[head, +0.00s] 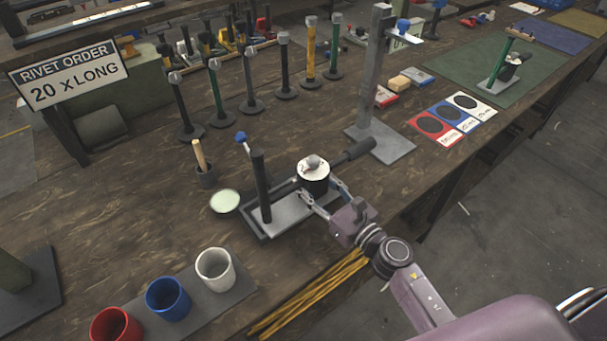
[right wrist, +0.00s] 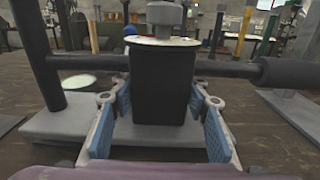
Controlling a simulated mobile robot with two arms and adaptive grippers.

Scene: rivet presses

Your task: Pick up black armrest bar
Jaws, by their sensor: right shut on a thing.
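A black bar with a thick round grip (head: 360,151) lies level across the small press on the bench. In the right wrist view its grip (right wrist: 288,72) is at the right, and the bar passes behind a black block. The black block (head: 314,184) has a white top and a grey knob; it also shows in the right wrist view (right wrist: 163,90). My left gripper is not in view.
The press has a grey base (head: 285,215) and an upright black post (head: 261,187). A tall grey stand (head: 376,80) is behind its right end. Red (head: 115,325), blue (head: 168,299) and white (head: 216,270) cups stand at the front left. Several posts line the back.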

